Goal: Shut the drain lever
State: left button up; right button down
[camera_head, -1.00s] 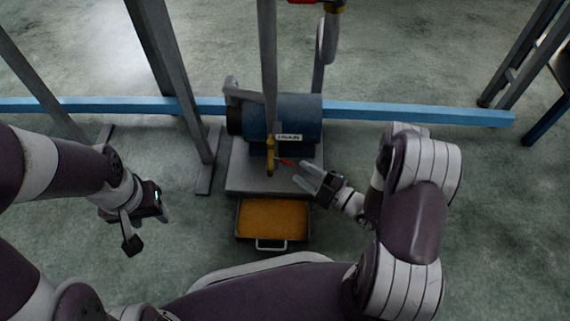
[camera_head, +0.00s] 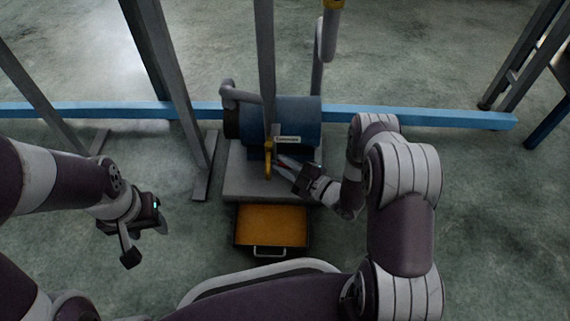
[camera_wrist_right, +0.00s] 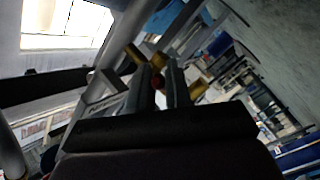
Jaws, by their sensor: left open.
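The drain valve is a yellow brass fitting (camera_head: 268,158) at the foot of a vertical grey pipe, in front of the blue tank. Its lever (camera_wrist_right: 157,82) shows as a small red spot between my right gripper's fingers in the right wrist view. My right gripper (camera_head: 279,162) is at the valve, its fingers on either side of the lever. The fingers look close together, but whether they grip the lever is not clear. My left gripper (camera_head: 146,240) is open and empty, low at the left and well away from the valve.
A tray of amber oil (camera_head: 271,225) with a front handle lies just below the valve. The blue tank (camera_head: 305,122) rests on a grey base (camera_head: 248,182). A blue beam (camera_head: 420,117) runs behind. A grey post (camera_head: 190,120) stands left of the tank.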

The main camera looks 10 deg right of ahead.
jog(key=r+n+g+h+p, duration=0.1)
jog(key=p, duration=0.2)
jog(key=r+g+h+p, duration=0.1)
jog(key=p, duration=0.3)
jog(key=r+n+g+h+p, duration=0.1)
jog(key=p, duration=0.2)
jog(key=shift+s+d+n+p, duration=0.1)
jog(key=shift+d+n+p, duration=0.15)
jog(key=shift+n+p, duration=0.05)
jog(key=shift+f+h, duration=0.1)
jog(key=shift+h, duration=0.2)
jog(key=shift+f, duration=0.2)
jog(key=c, duration=1.2)
grip_release()
jog(key=shift+o, duration=0.2)
jog(key=shift+r, duration=0.1)
jog(key=shift+s+d+r+p, duration=0.15)
jog(key=shift+s+d+p, duration=0.1)
jog(key=shift+p, duration=0.05)
jog(key=p+v, duration=0.5)
jog(key=v, duration=0.7)
